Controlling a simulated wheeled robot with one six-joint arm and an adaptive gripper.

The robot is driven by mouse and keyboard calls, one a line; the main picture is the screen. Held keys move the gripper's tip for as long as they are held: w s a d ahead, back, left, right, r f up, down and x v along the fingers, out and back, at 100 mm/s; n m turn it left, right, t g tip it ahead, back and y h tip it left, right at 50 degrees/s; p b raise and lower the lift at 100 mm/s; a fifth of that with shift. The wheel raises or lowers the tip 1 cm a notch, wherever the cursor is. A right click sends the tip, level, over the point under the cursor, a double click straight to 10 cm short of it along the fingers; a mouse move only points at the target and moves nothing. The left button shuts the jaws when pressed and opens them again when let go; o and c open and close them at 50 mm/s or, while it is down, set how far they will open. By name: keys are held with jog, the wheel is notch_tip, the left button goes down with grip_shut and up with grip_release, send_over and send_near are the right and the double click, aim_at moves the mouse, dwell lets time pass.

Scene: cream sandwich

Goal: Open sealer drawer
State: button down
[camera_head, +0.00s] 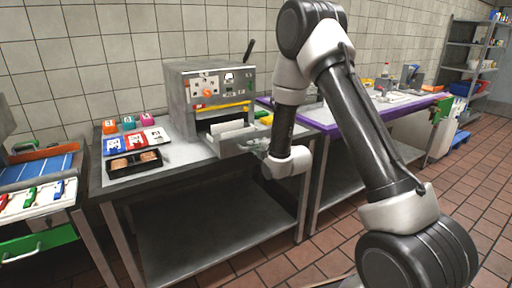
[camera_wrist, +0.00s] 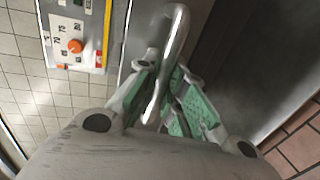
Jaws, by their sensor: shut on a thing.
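The sealer (camera_head: 188,98) is a metal box with an orange knob on its front, standing on the steel table. Its control panel with the knob (camera_wrist: 75,46) also shows at the upper left of the wrist view. The drawer (camera_head: 228,142) sticks out from the lower front of the sealer, with a pale insert visible inside. My gripper (camera_head: 258,146) is at the drawer's right front. In the wrist view, the green-padded fingers of my gripper (camera_wrist: 168,92) are shut around the drawer's shiny metal handle (camera_wrist: 175,38). The head view shows the fingertips only small.
Small coloured boxes (camera_head: 128,122) and a dark tray (camera_head: 133,164) stand on the table left of the sealer. A purple-edged table (camera_head: 345,124) adjoins on the right, behind my arm. Tiled floor (camera_head: 480,180) lies open at the right.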

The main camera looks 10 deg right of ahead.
jog(key=c, duration=1.5)
grip_release()
jog(key=v, duration=0.7)
jog(key=shift+s+d, duration=0.1)
jog(key=shift+s, duration=0.15)
